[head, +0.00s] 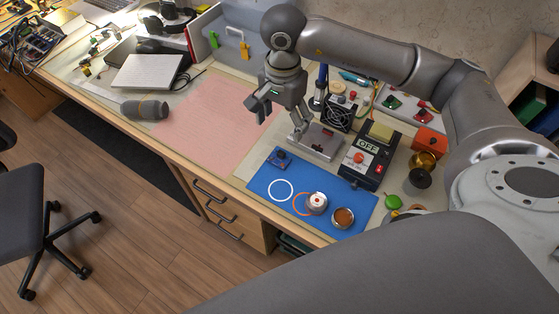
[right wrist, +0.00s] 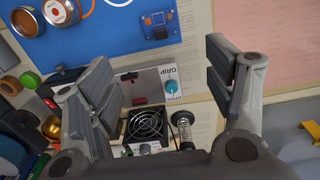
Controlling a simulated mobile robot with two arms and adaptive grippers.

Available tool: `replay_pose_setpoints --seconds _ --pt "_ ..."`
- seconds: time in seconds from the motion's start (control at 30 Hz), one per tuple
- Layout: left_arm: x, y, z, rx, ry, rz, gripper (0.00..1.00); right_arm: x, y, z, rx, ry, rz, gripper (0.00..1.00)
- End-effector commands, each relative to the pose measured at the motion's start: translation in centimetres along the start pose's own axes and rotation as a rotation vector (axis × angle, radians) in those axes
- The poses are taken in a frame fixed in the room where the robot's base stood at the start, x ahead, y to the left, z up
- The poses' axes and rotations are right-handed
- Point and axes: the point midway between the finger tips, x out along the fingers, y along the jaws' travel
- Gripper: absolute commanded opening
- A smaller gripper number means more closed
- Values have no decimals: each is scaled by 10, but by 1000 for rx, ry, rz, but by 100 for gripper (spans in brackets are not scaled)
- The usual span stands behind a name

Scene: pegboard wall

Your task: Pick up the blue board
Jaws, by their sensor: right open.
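A small blue circuit board (head: 279,158) lies at the upper left corner of a blue mat (head: 262,186). In the right wrist view the small board (right wrist: 160,25) shows near the top, with orange and dark parts on it, on the same blue mat (right wrist: 95,38). My right gripper (head: 280,120) is open and empty, above the desk just behind the small board. In the right wrist view its two fingers (right wrist: 160,85) stand wide apart with nothing between them. My left gripper is not in view.
A silver device marked GRIP (right wrist: 150,82) and a fan (head: 339,114) stand close to the right gripper. A black OFF box (head: 364,161) stands to the right. Round metal pieces (head: 344,217) sit on the mat. The pink mat (head: 215,125) to the left is bare.

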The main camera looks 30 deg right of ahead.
Motion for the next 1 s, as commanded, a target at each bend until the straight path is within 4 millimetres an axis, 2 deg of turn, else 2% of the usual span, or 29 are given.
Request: replay_pose_setpoints --seconds 0.07,0.17,0.4,0.73,1.0 --pt "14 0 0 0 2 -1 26 14 0 0 0 0 0 75" --pt "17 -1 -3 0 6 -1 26 19 0 0 0 -1 1 75" --pt "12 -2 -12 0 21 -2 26 52 1 1 0 -2 4 75" --pt "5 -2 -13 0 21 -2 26 83 0 3 0 -2 3 75" --pt "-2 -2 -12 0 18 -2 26 120 -1 6 1 -2 2 75"
